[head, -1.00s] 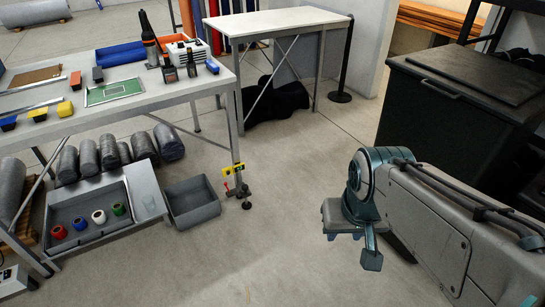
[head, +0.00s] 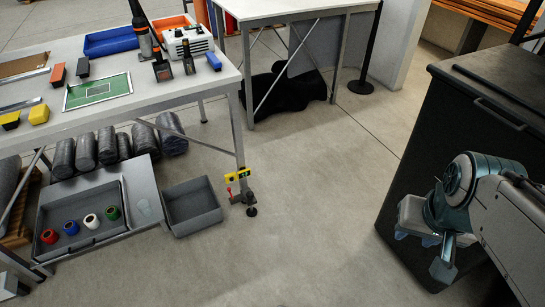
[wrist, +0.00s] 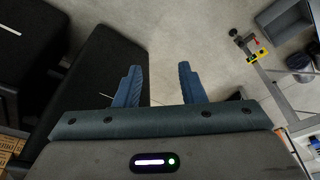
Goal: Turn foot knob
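The foot knob (head: 250,210) is a small dark knob at the bottom of the workbench's front right leg (head: 238,140), near the floor. A yellow clamp-like piece (head: 238,175) with a red part sits on the leg just above it. In the wrist view the leg's foot end (wrist: 234,33) shows at the upper right, with the yellow piece (wrist: 258,56) beside it. My gripper (wrist: 159,70) is open and empty, its two blue fingers apart over bare floor. In the head view my gripper (head: 424,254) is at the lower right, well right of the knob and apart from it.
A grey bin (head: 192,205) stands on the floor left of the leg. A shelf tray (head: 125,225) holds coloured rolls. A large dark cabinet (head: 470,130) stands close beside my arm at right. The floor between knob and gripper is clear.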

